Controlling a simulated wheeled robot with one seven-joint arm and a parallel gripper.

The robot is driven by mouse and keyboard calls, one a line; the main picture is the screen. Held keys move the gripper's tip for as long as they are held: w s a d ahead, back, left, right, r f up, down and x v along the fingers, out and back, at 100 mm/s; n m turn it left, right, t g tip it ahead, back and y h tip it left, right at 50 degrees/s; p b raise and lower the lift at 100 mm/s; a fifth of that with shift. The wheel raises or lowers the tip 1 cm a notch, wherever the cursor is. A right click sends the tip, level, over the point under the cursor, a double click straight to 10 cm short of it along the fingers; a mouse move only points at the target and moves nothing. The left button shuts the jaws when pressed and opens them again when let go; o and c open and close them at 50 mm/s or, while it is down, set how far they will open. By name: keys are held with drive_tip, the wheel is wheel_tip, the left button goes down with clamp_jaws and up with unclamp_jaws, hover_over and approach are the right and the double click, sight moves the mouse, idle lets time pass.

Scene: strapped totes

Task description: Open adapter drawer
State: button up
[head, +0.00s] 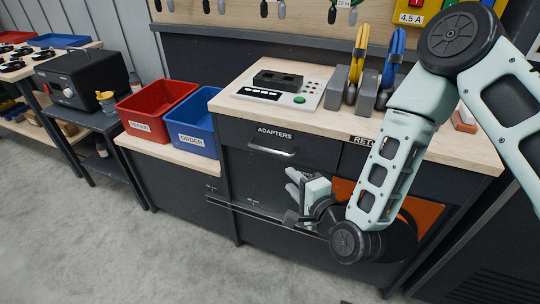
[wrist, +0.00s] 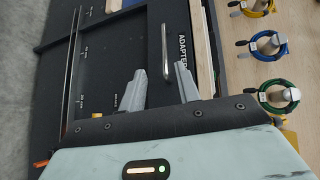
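The adapter drawer (head: 253,137) is the dark drawer front labelled ADAPTERS under the bench top. It looks shut, with its face level with the cabinet. Its metal bar handle (head: 272,150) also shows in the wrist view, where the handle (wrist: 166,50) stands beyond my fingertips. My gripper (head: 288,200) is in front of the cabinet, below and slightly right of the handle. In the wrist view my gripper (wrist: 160,80) has its two grey fingers spread with nothing between them. The handle lies ahead of the gap, apart from the fingers.
A long thin rail (head: 262,211) runs across the cabinet front below the drawer. Red bin (head: 158,108) and blue bin (head: 194,120) stand left. A device with green buttons (head: 282,91) sits on the bench top. Yellow and blue cable coils (head: 392,58) hang at right. The floor in front is clear.

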sight(271, 151)
drive_tip(key=shift+m+t+h, duration=0.3)
drive_tip(key=shift+m+t, duration=0.3)
drive_tip(key=shift+m, duration=0.2)
drive_tip(key=x, duration=0.5)
drive_tip(key=p+x, duration=0.1)
drive_tip(key=x, duration=0.5)
drive_tip(key=d+x, duration=0.1)
drive_tip(key=x, duration=0.5)
drive_tip(key=shift+w+f, duration=0.3)
drive_tip(key=shift+f, duration=0.1)
clamp_jaws()
